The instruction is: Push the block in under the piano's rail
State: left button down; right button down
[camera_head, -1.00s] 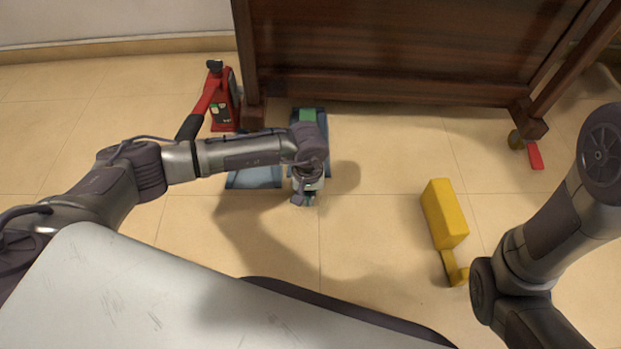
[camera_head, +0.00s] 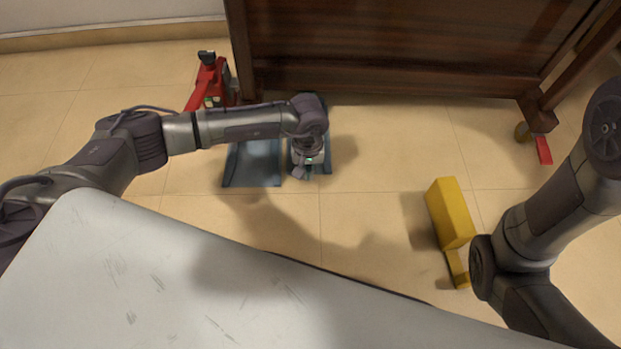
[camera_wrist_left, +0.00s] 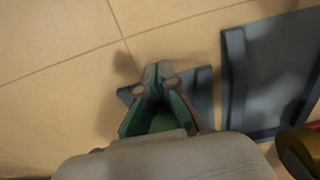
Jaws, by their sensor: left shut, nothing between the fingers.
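My left gripper (camera_head: 304,175) points down over the blue-grey plates just in front of the piano (camera_head: 390,45). Its fingers are shut with nothing between them; the fingertips also show in the left wrist view (camera_wrist_left: 157,72). The piano's low wooden rail (camera_head: 400,84) runs behind it. A green block seen earlier by the rail is hidden by my left wrist now. My right gripper is out of view.
A blue-grey plate (camera_head: 255,165) lies left of my gripper; it also shows in the wrist view (camera_wrist_left: 280,75). A red jack (camera_head: 213,85) stands by the piano's left leg.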

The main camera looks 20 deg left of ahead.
pick_arm(q)
jog(key=shift+s+d+r, duration=0.1)
jog(key=shift+s, duration=0.2)
jog(key=shift+r, duration=0.1)
notch_tip(320, 180, up, 10)
jog(key=p, duration=0.8)
